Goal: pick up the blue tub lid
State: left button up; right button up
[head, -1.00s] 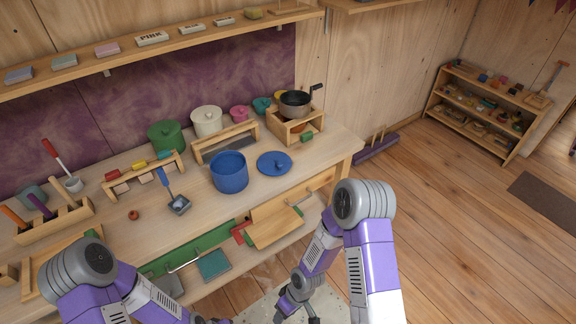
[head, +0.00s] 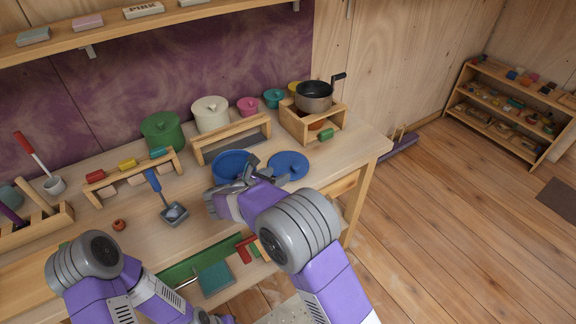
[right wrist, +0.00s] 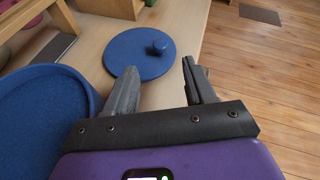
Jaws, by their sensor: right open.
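The blue tub lid (head: 290,164) lies flat on the workbench, right of the open blue tub (head: 230,163). In the right wrist view the lid (right wrist: 128,56) is a round blue disc with a small knob (right wrist: 158,47) on top. My right gripper (head: 262,174) is over the bench by the tub and lid, partly covering the tub. In the right wrist view its fingers (right wrist: 160,72) are apart and empty, with the lid and knob ahead of their tips. Only a bit of my left gripper (head: 208,317) shows at the bottom edge; its jaws are unclear.
Bare bench lies right of the lid.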

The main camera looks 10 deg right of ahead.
aim_at(294, 168)
jog(key=shift+x, duration=1.15)
jog(key=shift+w+d+f, duration=0.15)
jog(key=shift+d+f, duration=0.05)
jog(key=shift+f, duration=0.05)
jog(key=b+x, duration=0.1)
jog(key=x, duration=0.5)
jog(key=shift+b, duration=0.4)
grip_shut()
